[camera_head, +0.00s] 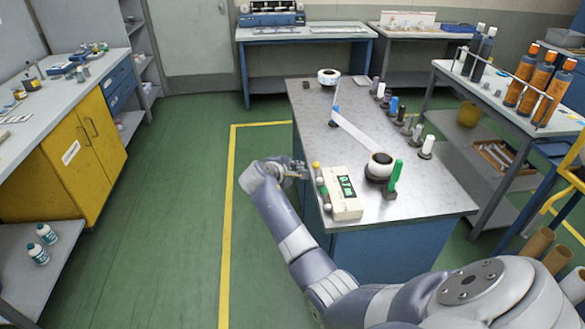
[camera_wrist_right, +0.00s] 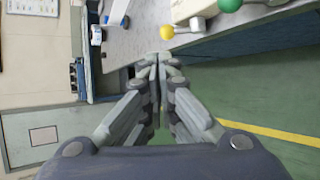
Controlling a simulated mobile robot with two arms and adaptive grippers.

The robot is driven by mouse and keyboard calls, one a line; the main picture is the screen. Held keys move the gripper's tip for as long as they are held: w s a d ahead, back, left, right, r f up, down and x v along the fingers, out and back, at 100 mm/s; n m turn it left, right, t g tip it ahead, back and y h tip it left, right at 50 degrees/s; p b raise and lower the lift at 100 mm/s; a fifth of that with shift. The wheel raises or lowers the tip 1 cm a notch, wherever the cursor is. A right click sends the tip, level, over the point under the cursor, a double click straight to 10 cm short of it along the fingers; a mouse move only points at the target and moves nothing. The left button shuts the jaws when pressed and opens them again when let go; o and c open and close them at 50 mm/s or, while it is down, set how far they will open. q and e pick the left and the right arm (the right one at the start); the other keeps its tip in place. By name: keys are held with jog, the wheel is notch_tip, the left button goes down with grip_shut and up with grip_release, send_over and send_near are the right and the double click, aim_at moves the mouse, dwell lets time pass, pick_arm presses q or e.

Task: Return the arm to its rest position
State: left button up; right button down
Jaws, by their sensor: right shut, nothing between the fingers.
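My right arm reaches from the lower right of the head view to the left edge of the rewinder table (camera_head: 425,200). Its gripper (camera_head: 303,170) is beside the control box (camera_head: 343,193), which has a green display. In the right wrist view the gripper (camera_wrist_right: 158,62) is shut, with its fingertips together and nothing between them. My left gripper is not in view.
On the table, a white web runs from the far roll (camera_head: 328,76) to the near roll (camera_head: 380,165). A green handle (camera_head: 395,175) stands near the box. A rack of orange bottles (camera_head: 525,78) stands right. Green floor (camera_head: 170,220) is clear on the left.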

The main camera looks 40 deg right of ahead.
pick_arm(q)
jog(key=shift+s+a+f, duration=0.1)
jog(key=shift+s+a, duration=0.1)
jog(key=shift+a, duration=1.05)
pick_arm(e)
jog(key=shift+s+a+r, duration=0.3)
jog(key=shift+a+r, duration=0.05)
jog(key=shift+a, duration=0.2)
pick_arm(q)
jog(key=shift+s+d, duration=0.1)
